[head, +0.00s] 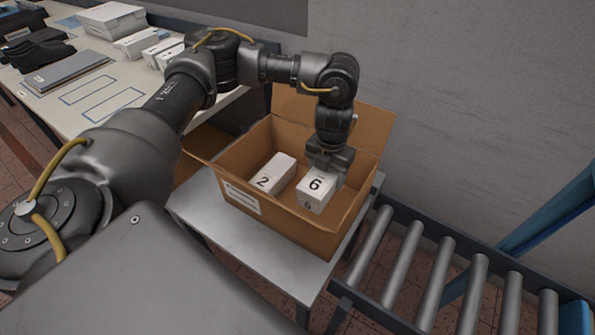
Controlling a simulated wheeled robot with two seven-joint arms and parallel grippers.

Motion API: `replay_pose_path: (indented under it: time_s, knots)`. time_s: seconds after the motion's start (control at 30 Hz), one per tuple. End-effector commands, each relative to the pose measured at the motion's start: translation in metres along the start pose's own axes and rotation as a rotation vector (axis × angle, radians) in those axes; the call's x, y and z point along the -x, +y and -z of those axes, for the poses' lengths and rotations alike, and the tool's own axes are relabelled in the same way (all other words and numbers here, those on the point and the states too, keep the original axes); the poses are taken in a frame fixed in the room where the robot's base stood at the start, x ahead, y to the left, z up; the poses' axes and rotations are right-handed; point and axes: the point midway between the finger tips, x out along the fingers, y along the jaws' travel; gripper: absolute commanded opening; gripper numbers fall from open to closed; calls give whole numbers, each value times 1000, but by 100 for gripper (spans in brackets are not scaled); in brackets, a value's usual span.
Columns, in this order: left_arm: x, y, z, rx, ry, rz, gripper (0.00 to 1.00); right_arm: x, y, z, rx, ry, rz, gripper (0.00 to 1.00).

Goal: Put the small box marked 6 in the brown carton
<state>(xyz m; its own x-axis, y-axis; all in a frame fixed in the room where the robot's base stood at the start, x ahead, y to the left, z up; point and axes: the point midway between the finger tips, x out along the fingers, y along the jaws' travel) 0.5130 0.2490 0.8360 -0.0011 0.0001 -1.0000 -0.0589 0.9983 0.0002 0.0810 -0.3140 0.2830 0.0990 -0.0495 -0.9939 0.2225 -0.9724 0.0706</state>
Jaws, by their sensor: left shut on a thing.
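The small white box marked 6 (314,194) is inside the open brown carton (296,226), toward its right side. My left gripper (331,170) reaches down into the carton and is shut on the far end of this box. Its fingertips are partly hidden by the box and the gripper body. I cannot tell whether the box touches the carton floor. A white box marked 2 (274,174) lies in the carton to the left, apart from the box marked 6. My right gripper is not in view.
The carton stands on a grey stand (236,233). A roller conveyor (438,270) runs to the right. A white table (135,72) at the upper left holds white boxes, dark shoe-shaped items and a grey flat case (66,70). A grey wall is behind the carton.

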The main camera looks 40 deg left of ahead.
Motion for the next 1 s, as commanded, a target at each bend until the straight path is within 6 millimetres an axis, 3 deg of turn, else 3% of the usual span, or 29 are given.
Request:
replay_pose_path:
  time_s: [0.17,0.4,0.67,1.0]
  knots:
    - [-5,-1,0,-1,1,1,32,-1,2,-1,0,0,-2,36]
    - [-47,-1,1,1,4,1,32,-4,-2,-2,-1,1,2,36]
    - [-60,-1,-1,-2,-1,1,32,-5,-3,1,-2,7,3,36]
    - [-100,-1,0,-1,1,1,32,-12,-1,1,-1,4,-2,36]
